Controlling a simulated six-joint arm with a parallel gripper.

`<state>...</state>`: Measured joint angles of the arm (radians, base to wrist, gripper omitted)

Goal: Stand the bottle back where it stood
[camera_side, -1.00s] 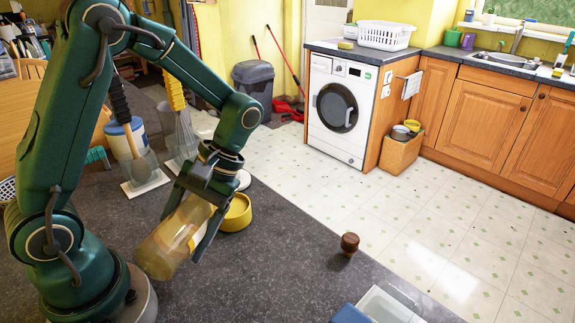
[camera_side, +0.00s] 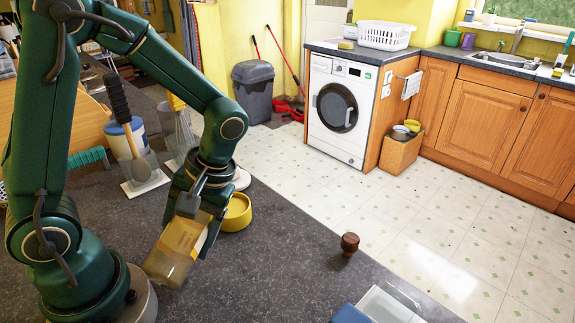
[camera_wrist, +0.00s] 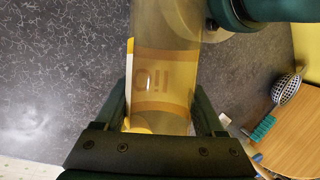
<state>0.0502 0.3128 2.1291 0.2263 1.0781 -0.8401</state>
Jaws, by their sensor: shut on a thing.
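The bottle (camera_side: 177,250) is a yellowish, see-through one with a label. My gripper (camera_side: 199,215) is shut on it and holds it tilted, its lower end towards my base at the left. In the wrist view the bottle (camera_wrist: 166,75) runs up the picture between my two fingers, with the label's lettering showing. I cannot tell whether its lower end touches the dark worktop (camera_side: 255,265). A yellow round dish (camera_side: 237,213) stands just right of my gripper, partly hidden by it.
A brown wooden knob-like object (camera_side: 349,243) stands near the worktop's right edge. A clear tub (camera_side: 385,305) with a blue part is at the front. The middle front worktop is clear.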

